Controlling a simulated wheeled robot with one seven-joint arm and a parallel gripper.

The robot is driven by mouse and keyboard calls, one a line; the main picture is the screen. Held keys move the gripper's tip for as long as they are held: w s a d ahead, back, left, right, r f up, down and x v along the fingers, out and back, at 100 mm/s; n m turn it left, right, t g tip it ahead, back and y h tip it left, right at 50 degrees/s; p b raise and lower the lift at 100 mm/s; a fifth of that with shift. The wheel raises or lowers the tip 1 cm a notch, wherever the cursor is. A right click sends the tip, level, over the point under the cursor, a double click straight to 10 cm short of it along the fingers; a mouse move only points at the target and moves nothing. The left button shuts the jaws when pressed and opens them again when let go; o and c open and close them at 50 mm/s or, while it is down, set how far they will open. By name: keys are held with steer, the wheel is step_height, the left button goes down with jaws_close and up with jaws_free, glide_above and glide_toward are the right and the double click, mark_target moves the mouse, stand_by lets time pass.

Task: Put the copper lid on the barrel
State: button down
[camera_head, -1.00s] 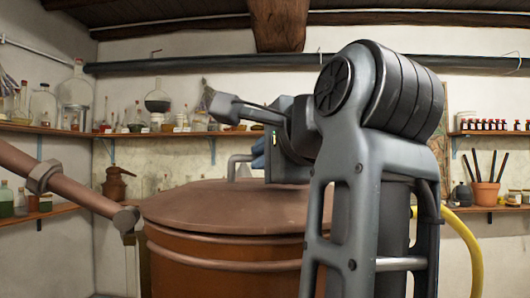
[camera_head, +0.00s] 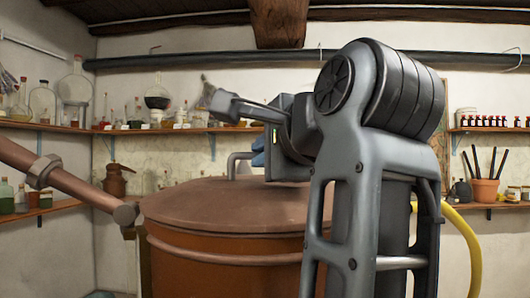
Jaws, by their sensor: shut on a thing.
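The copper lid (camera_head: 215,205) is a broad, shallow disc lying level over the top of the copper barrel (camera_head: 225,273). Its rim looks flush with the barrel's top, but I cannot tell whether a small gap is left. A grey bent handle (camera_head: 235,160) rises from the lid. My gripper (camera_head: 258,158) shows only as a bluish part beside the handle, shut at the handle; its fingertips are mostly hidden behind my grey arm. My arm also hides the right side of the lid and barrel.
A thick copper pipe (camera_head: 75,185) with a collar slants in from the left, ending close to the barrel. A yellow hose (camera_head: 468,240) hangs at right. Wall shelves (camera_head: 165,130) hold flasks and bottles. A terracotta pot (camera_head: 485,191) stands on the right shelf.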

steer(key=c, duration=1.1)
jaws_free()
steer(key=shift+f, duration=0.1)
